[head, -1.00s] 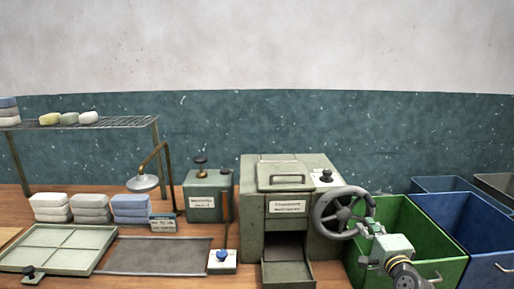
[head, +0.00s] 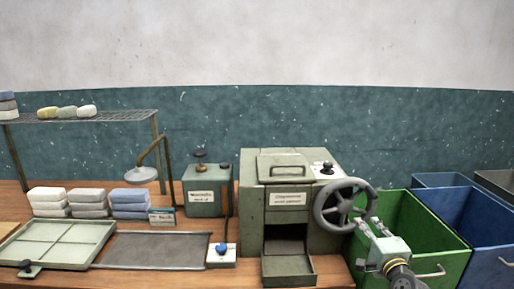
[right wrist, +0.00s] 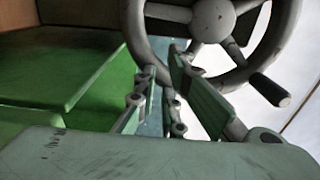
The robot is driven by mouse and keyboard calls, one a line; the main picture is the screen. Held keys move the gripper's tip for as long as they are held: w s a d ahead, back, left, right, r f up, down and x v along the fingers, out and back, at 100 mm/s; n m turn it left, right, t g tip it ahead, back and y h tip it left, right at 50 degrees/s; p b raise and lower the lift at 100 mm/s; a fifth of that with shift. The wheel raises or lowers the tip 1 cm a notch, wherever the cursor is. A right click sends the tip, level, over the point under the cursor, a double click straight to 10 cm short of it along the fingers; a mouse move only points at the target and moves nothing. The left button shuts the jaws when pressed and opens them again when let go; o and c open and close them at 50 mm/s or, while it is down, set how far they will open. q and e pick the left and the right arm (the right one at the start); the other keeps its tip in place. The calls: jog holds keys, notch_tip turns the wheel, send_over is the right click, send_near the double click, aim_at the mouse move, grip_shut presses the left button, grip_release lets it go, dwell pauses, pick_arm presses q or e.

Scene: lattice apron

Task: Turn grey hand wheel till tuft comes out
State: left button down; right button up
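The grey hand wheel (head: 322,207) is on the right side of a grey-green machine (head: 256,215) with a white label. It also shows large in the right wrist view (right wrist: 137,30), with its dark handle (right wrist: 270,89) sticking out at the right. My right gripper (head: 369,222) is at the wheel's lower right; its two fingers (right wrist: 164,66) are apart, with the tips close to the lower rim. Contact cannot be told. The handle is outside the fingers. The machine's open lower tray (head: 288,268) looks empty; no tuft is visible. My left gripper is out of view.
A green bin (head: 440,250) and a blue bin (head: 480,222) stand right of the wheel, close to my right arm. A blue-knobbed switch box (head: 222,262), a dark mat (head: 155,252) and a divided tray (head: 55,240) lie left of the machine. Folded stacks stand behind.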

jog(key=o, duration=0.5)
jog(key=shift+s+p, duration=0.4)
jog(key=shift+s, duration=0.1)
jog(key=s+p, duration=0.2)
jog(key=s, duration=0.4)
jog(key=shift+d+r+p, duration=0.1)
jog(key=shift+d+p, duration=0.05)
jog(key=shift+p, duration=0.15)
jog(key=shift+s, duration=0.55)
